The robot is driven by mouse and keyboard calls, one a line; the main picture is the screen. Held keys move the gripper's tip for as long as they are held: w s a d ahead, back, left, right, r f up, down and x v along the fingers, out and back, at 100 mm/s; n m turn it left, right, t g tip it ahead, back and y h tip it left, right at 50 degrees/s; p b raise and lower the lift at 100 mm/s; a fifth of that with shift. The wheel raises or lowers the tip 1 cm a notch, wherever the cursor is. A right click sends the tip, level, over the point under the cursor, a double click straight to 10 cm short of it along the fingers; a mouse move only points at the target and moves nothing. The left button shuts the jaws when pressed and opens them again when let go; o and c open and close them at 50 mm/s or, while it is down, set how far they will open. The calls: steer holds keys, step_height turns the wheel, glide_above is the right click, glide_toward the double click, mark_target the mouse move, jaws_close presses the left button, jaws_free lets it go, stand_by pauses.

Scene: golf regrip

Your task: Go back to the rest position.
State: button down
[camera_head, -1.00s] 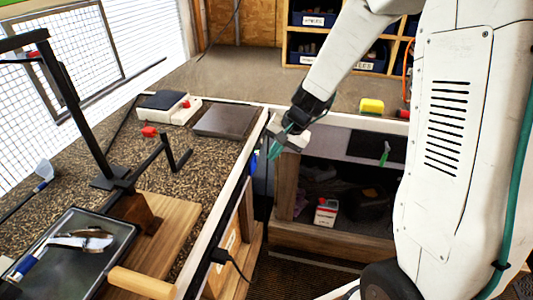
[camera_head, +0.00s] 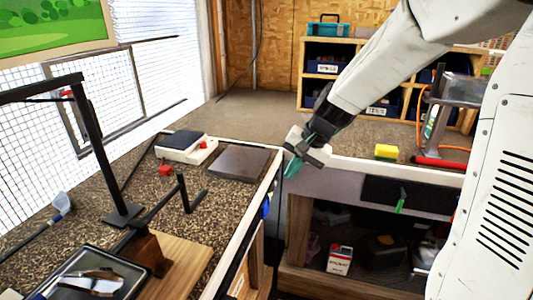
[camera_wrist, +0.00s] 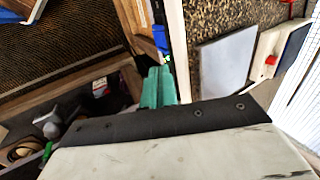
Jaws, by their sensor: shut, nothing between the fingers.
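My gripper (camera_head: 291,168) hangs from my white arm in the head view, by the corner where the left bench meets the back bench. Its teal fingers are together and hold nothing. In the wrist view the teal fingers (camera_wrist: 158,87) also show closed, over the gap beside the bench edge. Nothing touches the fingers in either view.
The left bench (camera_head: 120,190) bears a grey flat plate (camera_head: 240,163), a white box with a dark top (camera_head: 184,146), a black clamp stand (camera_head: 100,150) and a tray (camera_head: 75,285). A yellow block (camera_head: 386,152) lies on the back bench. An open shelf below holds a white-and-red box (camera_head: 340,259).

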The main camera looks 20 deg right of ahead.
steer(key=s+r+n+h, duration=0.2)
steer(key=s+r+n, duration=0.1)
steer(key=s, duration=1.1)
steer(key=s+r+n+g+h, duration=0.1)
steer(key=s+r+n, duration=0.3)
steer(key=s, duration=1)
steer(key=shift+s+d+r+h, duration=0.2)
steer(key=shift+d+r+h, duration=0.3)
steer(key=shift+r, duration=0.15)
steer(key=shift+s+g, duration=0.1)
steer(key=shift+g, duration=0.2)
